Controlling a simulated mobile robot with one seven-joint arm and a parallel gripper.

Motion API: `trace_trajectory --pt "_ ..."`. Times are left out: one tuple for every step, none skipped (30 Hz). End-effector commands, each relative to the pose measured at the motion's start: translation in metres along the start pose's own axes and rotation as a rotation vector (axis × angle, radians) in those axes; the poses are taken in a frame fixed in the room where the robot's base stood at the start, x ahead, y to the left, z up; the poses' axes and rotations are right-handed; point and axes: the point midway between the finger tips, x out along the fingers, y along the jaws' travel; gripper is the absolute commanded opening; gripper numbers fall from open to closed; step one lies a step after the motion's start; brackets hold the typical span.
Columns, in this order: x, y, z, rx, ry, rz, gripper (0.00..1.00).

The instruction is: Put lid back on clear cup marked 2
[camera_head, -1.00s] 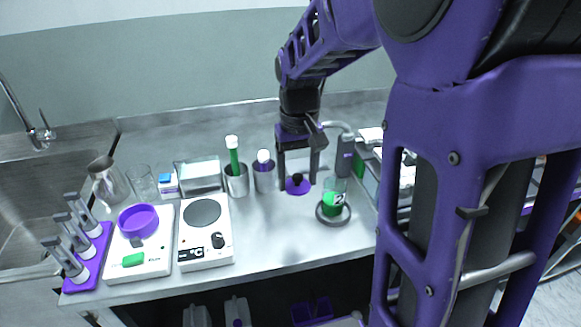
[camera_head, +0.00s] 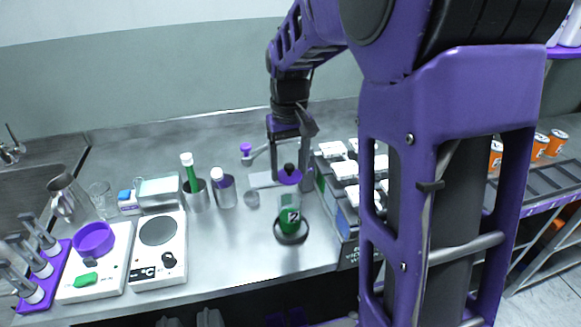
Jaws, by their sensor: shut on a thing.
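The clear cup marked 2 (camera_head: 289,219) stands upright in a dark ring on the steel bench, with green contents and a white 2 on its front. Its top appears uncovered. My gripper (camera_head: 290,171) is shut on the black knob of a purple lid (camera_head: 289,178). The lid looks about level and is held just above the cup in the picture, apart from it. I cannot tell its exact height or how far behind the cup it is.
A rack of white-topped boxes (camera_head: 335,150) stands close right of the cup. A hotplate (camera_head: 158,232), a scale with a purple dish (camera_head: 94,240) and metal beakers (camera_head: 196,198) stand left. Bare bench lies between hotplate and cup.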

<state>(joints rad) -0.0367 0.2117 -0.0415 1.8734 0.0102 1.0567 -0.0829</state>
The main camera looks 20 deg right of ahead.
Motion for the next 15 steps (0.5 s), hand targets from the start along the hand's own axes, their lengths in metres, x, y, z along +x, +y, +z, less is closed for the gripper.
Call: trace_trajectory --pt "0.000 0.000 -0.001 -0.001 0.000 0.000 0.16" --pt "0.000 0.000 -0.001 -0.001 0.000 0.000 0.16" --pt "0.000 0.000 -0.001 -0.001 0.000 0.000 0.16" --pt "0.001 0.000 -0.001 -0.001 0.000 0.000 0.16" --pt "0.002 0.000 -0.001 -0.001 0.000 0.000 0.16" --pt "0.003 0.000 -0.001 -0.001 0.000 0.000 0.16" --pt "0.005 0.000 -0.001 -0.001 0.000 0.000 0.16" --pt "0.006 0.000 -0.001 -0.001 0.000 0.000 0.16" --pt "0.009 0.000 -0.001 -0.001 0.000 0.000 0.16" --pt "0.011 0.000 -0.001 -0.001 0.000 0.000 0.16" --pt "0.013 0.000 -0.001 -0.001 -0.001 0.000 0.16" --pt "0.016 0.000 -0.001 -0.001 -0.001 0.000 0.16" --pt "0.019 0.000 -0.001 -0.001 -0.001 0.000 0.16" --pt "0.022 0.000 -0.001 -0.001 -0.001 0.000 0.16" --pt "0.026 0.000 -0.001 -0.001 -0.001 0.000 0.16"
